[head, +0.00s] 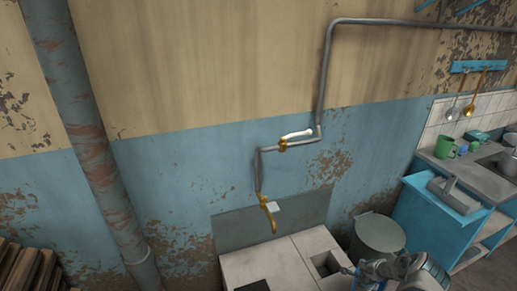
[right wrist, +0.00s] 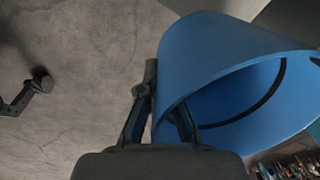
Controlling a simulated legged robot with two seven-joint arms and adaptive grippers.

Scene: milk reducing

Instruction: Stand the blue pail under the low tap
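The low tap (head: 268,213) is a brass spout at the lower end of a grey wall pipe, above a pale tiled block (head: 262,264). The blue pail (right wrist: 225,60) shows large in the right wrist view, tilted, with its open mouth toward the lower right. My right gripper (right wrist: 163,95) is closed across the pail's rim, one finger outside the wall and the other at its inner side. The pail is not seen in the head view.
A second brass valve with a white handle (head: 298,134) sits higher on the pipe. A round grey bin (head: 378,236) stands right of the tiled block, which has a square opening. A blue cabinet (head: 425,215) and sink counter are farther right. A thick rusty pipe (head: 95,140) runs at left.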

